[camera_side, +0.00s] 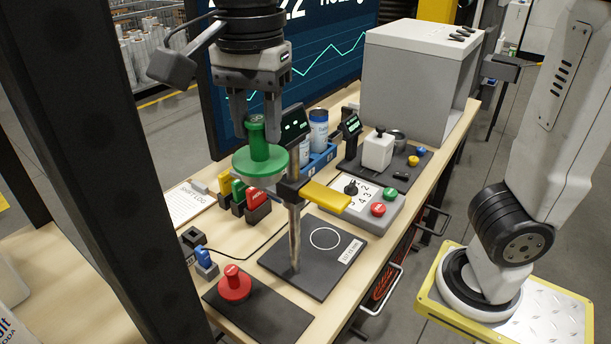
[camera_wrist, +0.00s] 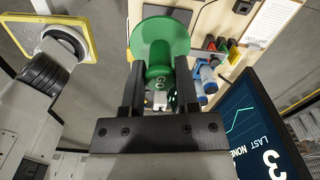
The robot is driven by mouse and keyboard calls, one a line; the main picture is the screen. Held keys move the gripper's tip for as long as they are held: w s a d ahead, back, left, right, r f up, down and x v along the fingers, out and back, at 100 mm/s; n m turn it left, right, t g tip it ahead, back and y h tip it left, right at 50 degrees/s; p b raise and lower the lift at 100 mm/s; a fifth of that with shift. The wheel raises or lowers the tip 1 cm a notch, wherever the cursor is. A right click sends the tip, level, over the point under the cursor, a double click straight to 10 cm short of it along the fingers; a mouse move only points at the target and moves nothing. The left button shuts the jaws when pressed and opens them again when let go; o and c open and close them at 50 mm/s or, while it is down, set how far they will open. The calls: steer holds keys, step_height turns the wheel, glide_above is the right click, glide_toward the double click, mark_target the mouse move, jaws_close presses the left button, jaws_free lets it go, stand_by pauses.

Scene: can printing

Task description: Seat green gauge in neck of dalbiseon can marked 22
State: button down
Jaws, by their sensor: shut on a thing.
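My gripper (camera_side: 257,112) is shut on the handle of the green gauge (camera_side: 260,162), holding it upright above the bench. The gauge has a wide round flange below its knob. The wrist view also shows the gauge (camera_wrist: 159,42) between the two fingers of my gripper (camera_wrist: 160,88), with white figures on its knob end. A blue-and-white can (camera_side: 319,126) stands in a blue rack (camera_side: 322,160) behind the gauge. Another can beside it is partly hidden. No marking 22 is readable on the cans.
A red gauge (camera_side: 235,285) stands on a dark mat at the front. A control box (camera_side: 368,212) and grey cabinet (camera_side: 412,80) stand to the right.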

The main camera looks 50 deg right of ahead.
steer(key=w+d+r+m, duration=0.2)
steer(key=w+d+m, duration=0.1)
steer(key=w+d, duration=0.55)
steer(key=w+d+r+m, duration=0.3)
steer(key=w+d, duration=0.3)
steer(key=w, duration=0.6)
steer(key=w+d+f+m, duration=0.2)
steer(key=d+m, duration=0.1)
steer(key=d, duration=1)
steer(key=w+d+f+m, duration=0.2)
steer(key=w+d+m, duration=0.1)
steer(key=d, duration=1)
step_height(320, 180, down, 11)
steer(key=shift+s, duration=0.2)
steer(key=shift+f, duration=0.15)
steer(key=shift+f, duration=2.75)
steer(key=shift+f, duration=0.75)
